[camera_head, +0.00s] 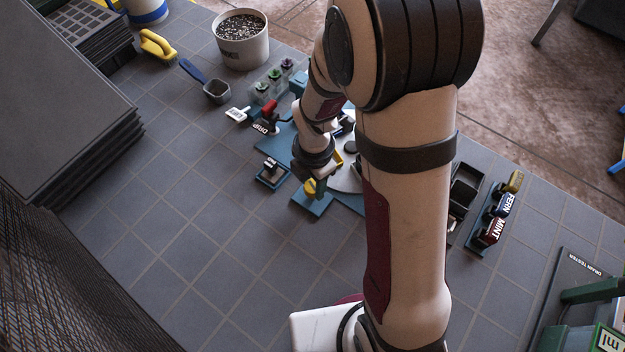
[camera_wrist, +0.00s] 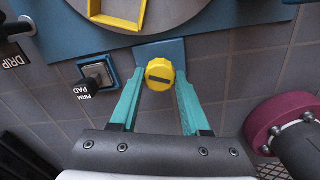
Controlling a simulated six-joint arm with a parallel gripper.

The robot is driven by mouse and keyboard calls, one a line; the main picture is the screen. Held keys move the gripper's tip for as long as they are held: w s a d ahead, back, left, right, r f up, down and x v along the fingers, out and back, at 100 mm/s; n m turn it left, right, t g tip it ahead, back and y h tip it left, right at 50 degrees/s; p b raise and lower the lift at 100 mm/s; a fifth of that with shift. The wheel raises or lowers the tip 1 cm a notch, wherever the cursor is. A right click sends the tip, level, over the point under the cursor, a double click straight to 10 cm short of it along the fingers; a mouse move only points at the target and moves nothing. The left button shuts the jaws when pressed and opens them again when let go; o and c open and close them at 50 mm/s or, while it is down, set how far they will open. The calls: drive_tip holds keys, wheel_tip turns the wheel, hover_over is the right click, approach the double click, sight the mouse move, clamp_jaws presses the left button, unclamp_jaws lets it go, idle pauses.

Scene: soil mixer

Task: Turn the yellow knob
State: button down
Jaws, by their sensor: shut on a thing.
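A small pad labelled "FIRM PAD" (camera_wrist: 97,76) stands left of the knob. A yellow square frame (camera_wrist: 117,10) lies on the round grey plate (camera_wrist: 172,14) beyond it. The tiled table (camera_head: 200,255) is clear at the front left.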

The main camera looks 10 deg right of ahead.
sight(314, 187)
drive_tip(key=shift+n, duration=2.3)
drive_tip(key=shift+c, duration=1.9)
unclamp_jaws()
wheel_tip(314, 187, up, 16)
drive_tip(key=shift+s+d, duration=0.15)
drive_tip(key=shift+f, duration=0.1)
